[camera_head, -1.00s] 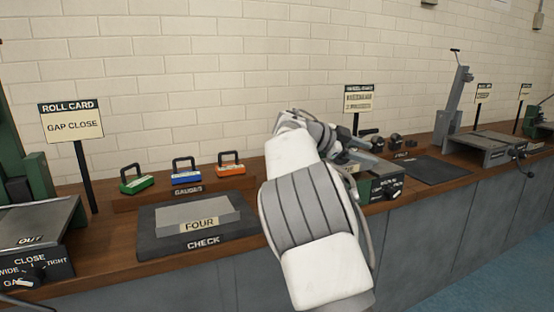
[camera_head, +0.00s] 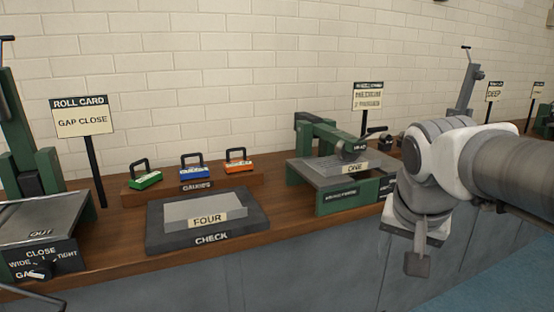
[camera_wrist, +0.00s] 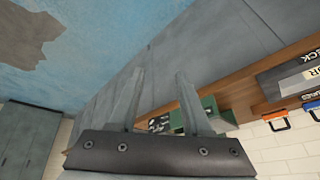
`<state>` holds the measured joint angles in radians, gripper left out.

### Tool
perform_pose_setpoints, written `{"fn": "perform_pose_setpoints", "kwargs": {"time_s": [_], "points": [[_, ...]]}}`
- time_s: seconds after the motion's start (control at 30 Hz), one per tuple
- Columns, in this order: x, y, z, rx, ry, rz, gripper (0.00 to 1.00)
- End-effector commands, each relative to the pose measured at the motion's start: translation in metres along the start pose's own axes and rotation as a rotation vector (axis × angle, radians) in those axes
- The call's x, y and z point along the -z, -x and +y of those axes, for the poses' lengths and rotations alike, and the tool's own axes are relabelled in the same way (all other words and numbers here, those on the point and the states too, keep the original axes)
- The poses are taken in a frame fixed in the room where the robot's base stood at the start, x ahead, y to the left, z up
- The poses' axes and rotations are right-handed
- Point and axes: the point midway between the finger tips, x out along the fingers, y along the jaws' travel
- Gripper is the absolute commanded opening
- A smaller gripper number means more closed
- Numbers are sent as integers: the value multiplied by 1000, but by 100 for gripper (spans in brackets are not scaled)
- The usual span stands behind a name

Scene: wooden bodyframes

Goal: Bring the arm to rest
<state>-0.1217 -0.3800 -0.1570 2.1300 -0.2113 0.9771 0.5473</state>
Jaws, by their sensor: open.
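My gripper (camera_head: 417,262) hangs from my wrist at the right of the head view, in front of the bench's front edge, with its fingers pointing down. In the wrist view my gripper (camera_wrist: 160,73) shows two grey fingers standing apart with nothing between them, so it is open and empty. My arm enters from the right edge of the head view and bends down at the wrist. It hides part of the bench behind it.
The wooden bench (camera_head: 110,240) carries a plate marked FOUR (camera_head: 203,210) on the CHECK pad (camera_head: 240,230). Three coloured gauges stand behind it. A green machine (camera_head: 300,170) holds a plate marked ONE (camera_head: 325,178). Blue floor (camera_wrist: 90,50) lies before the grey cabinets.

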Motion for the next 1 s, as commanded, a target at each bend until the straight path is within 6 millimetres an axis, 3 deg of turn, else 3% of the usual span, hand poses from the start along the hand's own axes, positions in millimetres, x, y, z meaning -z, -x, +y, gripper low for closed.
{"fn": "perform_pose_setpoints", "kwargs": {"time_s": [0.1, 0.4, 1.0], "points": [[-44, 6, 2, 63, 147, 5, 48], [-130, 0, 6, 147, 465, 49, 48], [-64, 141, -8, 147, 469, 44, 48]]}}
